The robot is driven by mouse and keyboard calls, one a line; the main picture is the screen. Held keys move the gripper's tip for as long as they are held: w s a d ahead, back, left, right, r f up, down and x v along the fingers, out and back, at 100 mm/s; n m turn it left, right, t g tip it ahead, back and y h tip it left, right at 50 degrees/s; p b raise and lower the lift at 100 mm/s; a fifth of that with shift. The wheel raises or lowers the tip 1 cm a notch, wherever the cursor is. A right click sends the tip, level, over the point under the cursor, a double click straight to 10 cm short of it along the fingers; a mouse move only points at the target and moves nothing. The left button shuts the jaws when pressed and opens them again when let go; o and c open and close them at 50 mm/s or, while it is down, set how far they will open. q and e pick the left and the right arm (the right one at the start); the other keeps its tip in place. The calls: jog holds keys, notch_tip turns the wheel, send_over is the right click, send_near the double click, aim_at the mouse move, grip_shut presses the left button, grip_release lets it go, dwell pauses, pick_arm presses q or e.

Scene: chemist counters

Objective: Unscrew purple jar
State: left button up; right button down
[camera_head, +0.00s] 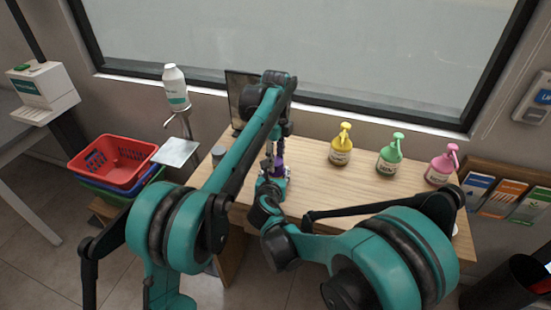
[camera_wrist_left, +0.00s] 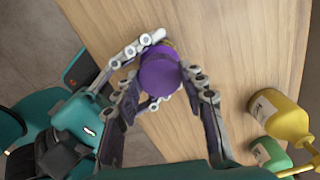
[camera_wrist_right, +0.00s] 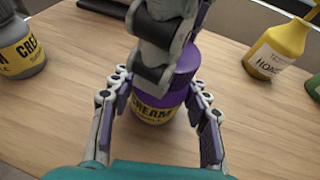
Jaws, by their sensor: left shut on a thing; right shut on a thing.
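The purple jar (camera_wrist_right: 152,108) stands upright on the wooden counter, with a yellow label reading CREAM. My right gripper (camera_wrist_right: 158,100) is shut around the jar's body from the near side. My left gripper (camera_wrist_left: 160,72) comes from above and is shut on the purple lid (camera_wrist_left: 160,70); it also shows from behind in the right wrist view, covering part of the jar. In the head view both grippers meet at the jar (camera_head: 278,168), mostly hidden by my arms.
A grey cream jar (camera_wrist_right: 20,48) stands left of the purple jar. Yellow (camera_head: 341,147), green (camera_head: 390,156) and pink (camera_head: 441,166) pump bottles stand to the right. A dark screen (camera_head: 240,98) is behind.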

pick_arm(q)
jog(key=n, duration=0.7)
jog(key=shift+n, duration=0.3)
jog(key=n, duration=0.4)
jog(key=shift+n, duration=0.3)
jog(key=n, duration=0.7)
jog(key=shift+r, duration=0.1)
jog(key=n, duration=0.7)
jog(key=shift+n, duration=0.3)
jog(key=n, duration=0.4)
jog(key=shift+n, duration=0.4)
jog(key=n, duration=0.5)
jog(key=shift+r, duration=0.1)
jog(key=n, duration=0.4)
jog(key=shift+n, duration=0.3)
jog(key=n, duration=0.5)
jog(key=shift+n, duration=0.4)
jog(key=shift+r, duration=0.25)
